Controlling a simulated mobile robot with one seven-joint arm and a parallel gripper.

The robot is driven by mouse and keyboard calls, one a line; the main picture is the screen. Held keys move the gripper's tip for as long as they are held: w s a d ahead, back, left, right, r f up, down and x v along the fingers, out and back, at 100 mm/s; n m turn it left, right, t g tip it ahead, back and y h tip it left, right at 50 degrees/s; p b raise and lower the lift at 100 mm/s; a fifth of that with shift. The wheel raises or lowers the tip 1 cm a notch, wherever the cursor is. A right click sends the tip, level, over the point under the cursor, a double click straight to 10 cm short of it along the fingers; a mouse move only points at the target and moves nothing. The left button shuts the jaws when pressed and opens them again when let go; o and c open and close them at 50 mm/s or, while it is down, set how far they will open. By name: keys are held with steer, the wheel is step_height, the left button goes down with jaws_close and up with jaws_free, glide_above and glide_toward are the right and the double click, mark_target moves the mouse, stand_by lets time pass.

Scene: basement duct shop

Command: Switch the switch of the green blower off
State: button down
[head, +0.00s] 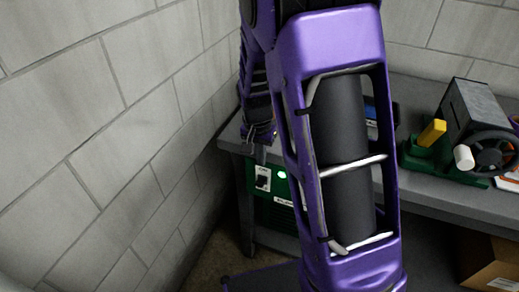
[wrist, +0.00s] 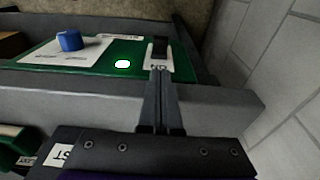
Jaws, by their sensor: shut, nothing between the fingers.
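The green blower (head: 284,213) stands under the grey workbench, partly hidden behind my arm. In the wrist view its green panel (wrist: 100,68) carries a white plate with a black switch (wrist: 159,47), a bright white lamp (wrist: 123,64) and a blue knob (wrist: 70,41). The switch also shows in the head view (head: 262,183); I cannot tell its position. My gripper (wrist: 160,72) is shut and empty, its fingertips lined up with the lower part of the switch plate. In the head view my gripper (head: 261,160) is just above the switch; contact cannot be told.
The grey workbench (head: 442,194) has its edge (wrist: 225,104) close under my fingers in the wrist view. A green-based machine (head: 470,110) with a black handwheel stands on the bench. A block wall (head: 110,130) rises close on the left. A cardboard box (head: 490,262) sits below at right.

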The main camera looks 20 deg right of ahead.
mark_target(260, 182)
steer(key=f, duration=0.4)
steer(key=shift+s+a+f+b, duration=0.1)
steer(key=shift+s+f+b, duration=0.1)
steer(key=shift+f+b, duration=0.2)
steer(key=shift+s+a+f, duration=0.2)
steer(key=shift+f, duration=0.55)
steer(key=shift+s+t, duration=0.15)
steer(key=shift+t, duration=0.15)
